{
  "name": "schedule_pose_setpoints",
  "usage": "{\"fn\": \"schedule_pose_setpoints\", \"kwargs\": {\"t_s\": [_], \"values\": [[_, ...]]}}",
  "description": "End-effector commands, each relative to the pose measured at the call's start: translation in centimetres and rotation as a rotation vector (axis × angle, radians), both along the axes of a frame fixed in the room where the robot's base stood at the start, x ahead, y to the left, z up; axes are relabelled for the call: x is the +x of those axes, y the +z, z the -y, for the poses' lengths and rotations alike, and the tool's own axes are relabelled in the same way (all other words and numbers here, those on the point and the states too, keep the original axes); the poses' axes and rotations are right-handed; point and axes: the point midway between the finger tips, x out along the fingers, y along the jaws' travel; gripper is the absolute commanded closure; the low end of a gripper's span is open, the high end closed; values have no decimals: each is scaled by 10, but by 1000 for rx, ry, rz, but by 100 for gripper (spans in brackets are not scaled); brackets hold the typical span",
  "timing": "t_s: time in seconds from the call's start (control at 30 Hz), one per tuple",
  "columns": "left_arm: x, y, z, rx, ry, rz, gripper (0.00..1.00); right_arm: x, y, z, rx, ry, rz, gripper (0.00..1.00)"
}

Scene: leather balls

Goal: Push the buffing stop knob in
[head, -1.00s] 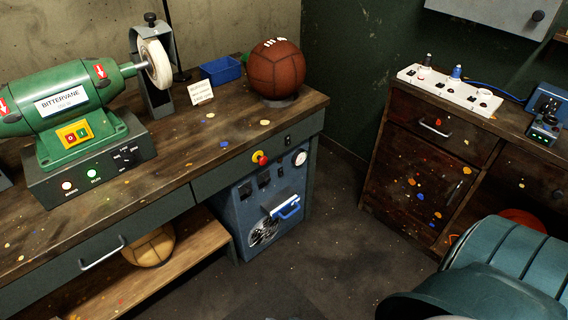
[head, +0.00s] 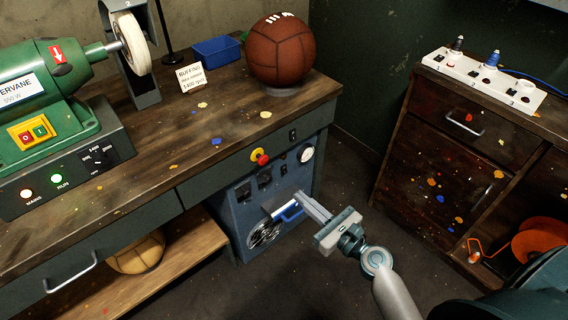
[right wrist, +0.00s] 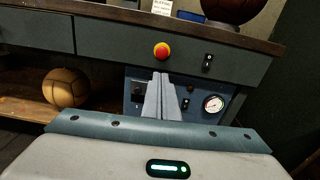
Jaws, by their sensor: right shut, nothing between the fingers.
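The buffing stop knob (head: 260,157) is a red mushroom head on a yellow collar. It sits on the grey-green front rail of the workbench. It also shows in the right wrist view (right wrist: 161,50), above the fingertips. My right gripper (head: 302,197) is shut and empty, in front of the bench, lower than the knob and to its right in the head view. In the right wrist view its closed fingers (right wrist: 161,78) point towards the bench front, just below the knob, apart from it. My left gripper is not in view.
A blue cabinet (head: 243,212) with a fan and gauge stands under the bench. The bench top (head: 231,128) holds a green buffing machine (head: 70,65) with lit lamps, a blue bin and a brown ball (head: 281,55). A black switch (head: 293,134) is right of the knob.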

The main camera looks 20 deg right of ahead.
Motion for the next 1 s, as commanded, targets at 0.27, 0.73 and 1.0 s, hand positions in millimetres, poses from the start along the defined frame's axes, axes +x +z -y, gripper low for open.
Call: {"fn": "schedule_pose_setpoints", "kwargs": {"t_s": [0.27, 0.73, 1.0], "values": [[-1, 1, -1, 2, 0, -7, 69, 0, 9, 1, 46, 3, 4, 100], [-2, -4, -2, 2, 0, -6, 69, 15, 9, -5, 43, 2, 5, 100], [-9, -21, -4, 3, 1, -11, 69, 53, 10, -18, 44, 2, 6, 100]]}}
